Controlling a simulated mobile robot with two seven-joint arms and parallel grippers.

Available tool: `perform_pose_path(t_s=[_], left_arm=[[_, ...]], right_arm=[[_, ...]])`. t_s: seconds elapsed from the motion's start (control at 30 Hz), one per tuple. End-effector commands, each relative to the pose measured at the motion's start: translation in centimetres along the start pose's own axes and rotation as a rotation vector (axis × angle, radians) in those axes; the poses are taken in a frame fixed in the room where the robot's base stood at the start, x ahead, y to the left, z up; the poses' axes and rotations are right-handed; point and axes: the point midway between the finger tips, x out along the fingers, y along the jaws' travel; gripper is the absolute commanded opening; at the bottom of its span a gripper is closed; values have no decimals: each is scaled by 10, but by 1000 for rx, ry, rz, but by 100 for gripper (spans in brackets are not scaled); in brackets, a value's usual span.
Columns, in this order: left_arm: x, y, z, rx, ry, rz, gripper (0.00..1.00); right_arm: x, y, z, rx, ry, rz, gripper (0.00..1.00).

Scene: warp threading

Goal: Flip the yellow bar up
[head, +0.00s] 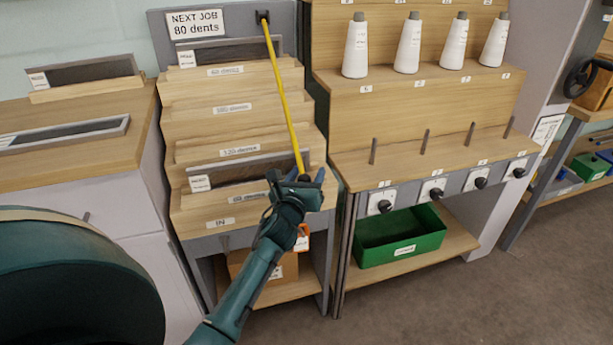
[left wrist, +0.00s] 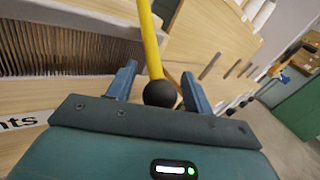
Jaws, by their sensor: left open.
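The yellow bar (head: 285,95) hangs slanting from a dark pivot at the top right of the rack's back panel down across the stepped shelves. Its lower end has a black knob. In the left wrist view the bar (left wrist: 152,45) comes down between my fingers, and the black knob (left wrist: 160,94) sits between them near the palm. My left gripper (head: 297,177) is at the bar's lower end with its fingers open, one on each side. It also shows in the left wrist view (left wrist: 158,85), with gaps between knob and fingers. My right gripper is not in view.
The stepped wooden rack (head: 220,112) holds dark reeds on its top and low steps. To its right, a shelf holds white cones (head: 356,48), upright pegs and black knobs, with a green bin (head: 400,238) below. A wooden counter (head: 75,110) stands left. Floor is clear at lower right.

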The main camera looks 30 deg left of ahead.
Motion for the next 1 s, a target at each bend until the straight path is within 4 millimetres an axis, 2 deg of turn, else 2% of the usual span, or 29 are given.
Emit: perform_pose_path(t_s=[0.07, 0.7, 1.0], left_arm=[[0, 0, 0, 0, 0, 0, 52], [-1, 0, 0, -1, 1, 0, 0], [-1, -2, 4, -4, 6, 1, 0]], right_arm=[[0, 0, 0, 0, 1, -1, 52], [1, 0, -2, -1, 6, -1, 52], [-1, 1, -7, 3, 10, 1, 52]])
